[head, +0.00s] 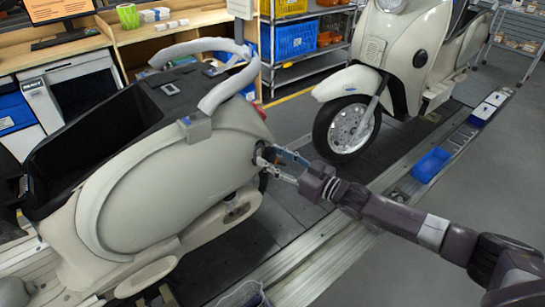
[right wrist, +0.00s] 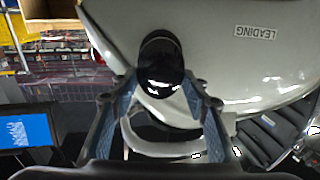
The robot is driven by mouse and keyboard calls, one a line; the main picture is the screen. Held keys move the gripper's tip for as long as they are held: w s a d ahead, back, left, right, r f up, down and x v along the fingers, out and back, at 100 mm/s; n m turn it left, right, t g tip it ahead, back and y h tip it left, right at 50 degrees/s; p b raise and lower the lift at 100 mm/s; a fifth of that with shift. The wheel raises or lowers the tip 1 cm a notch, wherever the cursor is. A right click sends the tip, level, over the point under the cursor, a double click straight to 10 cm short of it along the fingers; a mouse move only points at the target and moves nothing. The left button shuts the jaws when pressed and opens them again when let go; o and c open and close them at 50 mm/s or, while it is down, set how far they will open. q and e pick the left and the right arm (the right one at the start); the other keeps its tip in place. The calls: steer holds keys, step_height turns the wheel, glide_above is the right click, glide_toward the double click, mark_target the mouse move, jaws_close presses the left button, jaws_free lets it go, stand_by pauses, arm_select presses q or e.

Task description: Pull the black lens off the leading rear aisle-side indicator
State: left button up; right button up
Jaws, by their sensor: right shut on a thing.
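The cream scooter (head: 160,190) stands at the left in the head view, and its rear body panel carries a "LEADING" label (right wrist: 255,32) in the right wrist view. The black lens (right wrist: 161,62) is a glossy dome on that panel's near side, in the middle of the right wrist view. My right gripper (head: 266,161) reaches in from the right to the scooter's rear side. Its two blue-padded fingers (right wrist: 160,88) are shut on the lens from both sides. Whether the lens is still seated on its mount cannot be told. My left gripper is not in view.
A second cream scooter (head: 415,45) stands farther along the conveyor. A blue tray (head: 432,163) lies on the rail at the right. A wooden workbench (head: 150,32) and a shelf with a blue crate (head: 295,40) stand behind. The grey floor at the right is clear.

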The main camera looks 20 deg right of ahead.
stand_by(0.4)
steer(key=shift+p+v, duration=0.55)
steer(key=shift+v, duration=0.55)
